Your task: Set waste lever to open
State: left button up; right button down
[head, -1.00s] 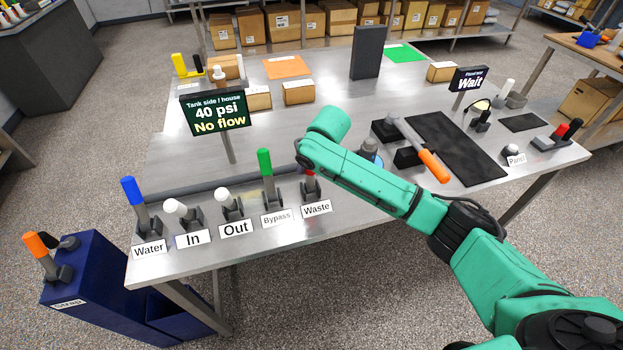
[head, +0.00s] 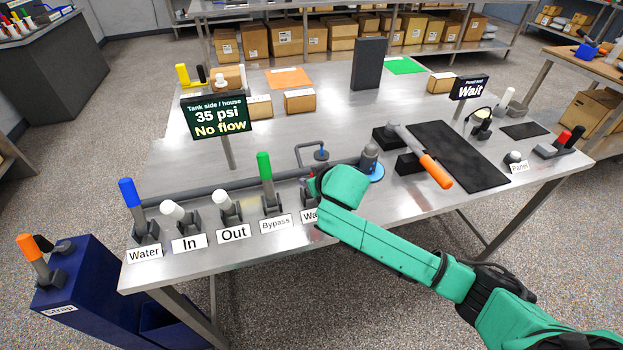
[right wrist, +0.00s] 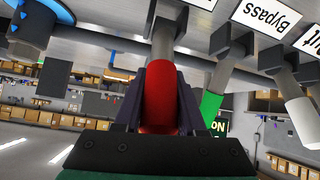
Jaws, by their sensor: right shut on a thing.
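The waste lever has a red handle (right wrist: 158,100), seen between my right gripper's fingers in the right wrist view. My right gripper (right wrist: 157,95) is shut on that red handle. In the head view my right arm's wrist hides most of the lever, and the Waste label (head: 310,215) is partly covered. The sign (head: 218,118) reads "Tank side / house 35 psi No flow". My left gripper is not in view.
Left of the waste lever stand the green bypass lever (head: 265,167), white Out lever (head: 223,200), white In lever (head: 173,210) and blue water lever (head: 128,193). An orange-handled tool (head: 435,172) lies to the right. The panel sign (head: 469,87) reads "Wait".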

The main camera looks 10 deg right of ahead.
jog(key=shift+f, duration=0.1)
jog(key=c, duration=0.5)
grip_release()
jog(key=shift+s, duration=0.1)
jog(key=v, duration=1.4)
jog(key=shift+s+r, duration=0.25)
jog(key=shift+s, duration=0.1)
jog(key=shift+f, duration=0.1)
